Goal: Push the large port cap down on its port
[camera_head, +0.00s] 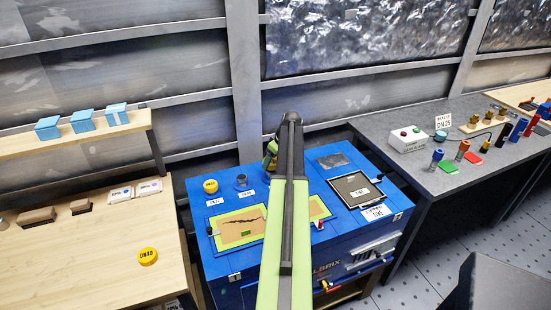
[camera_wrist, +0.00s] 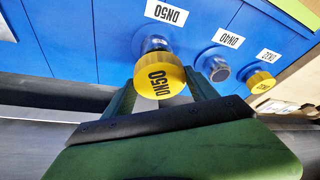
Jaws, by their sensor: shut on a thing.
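The large yellow cap marked DN50 (camera_wrist: 159,80) is between the green fingers of my gripper (camera_wrist: 160,88) in the wrist view, and the gripper is shut on it. A grey port (camera_wrist: 155,43) shows just behind the cap, next to the DN50 label (camera_wrist: 166,13). The cap overlaps the port in the picture; I cannot tell whether it is seated or tilted. In the head view my gripper (camera_head: 270,152) is at the back of the blue bench (camera_head: 222,269), and my arm hides the DN50 cap and port.
The DN40 port (camera_wrist: 213,65) is bare. A yellow cap (camera_wrist: 261,83) sits at the DN32 port. A yellow DN40 cap (camera_head: 147,257) lies on the wooden table (camera_head: 95,280). A framed dark panel (camera_head: 357,189) is right of my arm. A metal wall stands close behind the bench.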

